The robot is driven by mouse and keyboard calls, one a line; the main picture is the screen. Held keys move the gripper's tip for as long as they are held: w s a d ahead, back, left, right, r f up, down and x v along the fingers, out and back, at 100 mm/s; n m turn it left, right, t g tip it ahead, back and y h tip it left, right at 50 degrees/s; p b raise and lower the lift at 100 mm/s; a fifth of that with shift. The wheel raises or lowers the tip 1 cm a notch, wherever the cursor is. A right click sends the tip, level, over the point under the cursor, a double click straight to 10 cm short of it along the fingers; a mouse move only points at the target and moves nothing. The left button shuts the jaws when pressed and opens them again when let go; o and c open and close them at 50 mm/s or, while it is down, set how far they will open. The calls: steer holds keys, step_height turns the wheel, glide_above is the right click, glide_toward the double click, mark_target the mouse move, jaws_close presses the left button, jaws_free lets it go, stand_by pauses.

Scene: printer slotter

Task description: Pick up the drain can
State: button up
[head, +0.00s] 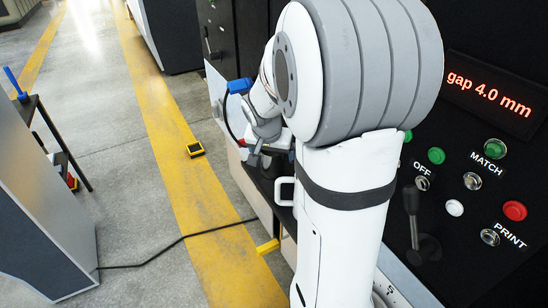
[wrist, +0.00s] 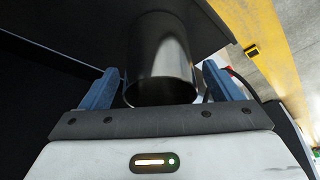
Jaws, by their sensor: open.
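The drain can (wrist: 163,45) is a dark, shiny metal cylinder in the wrist view, with its round rim toward my gripper. My gripper (wrist: 161,70) is open, with one blue-grey finger on each side of the can near that rim. A small gap seems to show at each finger; whether either touches cannot be told. In the head view my gripper (head: 256,156) is low beside the machine, partly hidden by my arm. The can is mostly hidden there, and its far end is out of clear sight in the wrist view.
The black machine panel (head: 465,190) with buttons, a lever and a "gap 4.0 mm" display (head: 489,92) stands at right. A cable (head: 180,240) crosses the yellow floor stripe (head: 165,120). A black-and-yellow block (head: 195,149) lies on it.

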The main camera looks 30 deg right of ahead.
steer(key=shift+w+d+f, duration=0.15)
steer(key=shift+w+f, duration=0.05)
steer(key=shift+f, duration=0.35)
steer(key=shift+s, duration=0.1)
steer(key=c, duration=1.1)
steer(key=shift+r, duration=0.1)
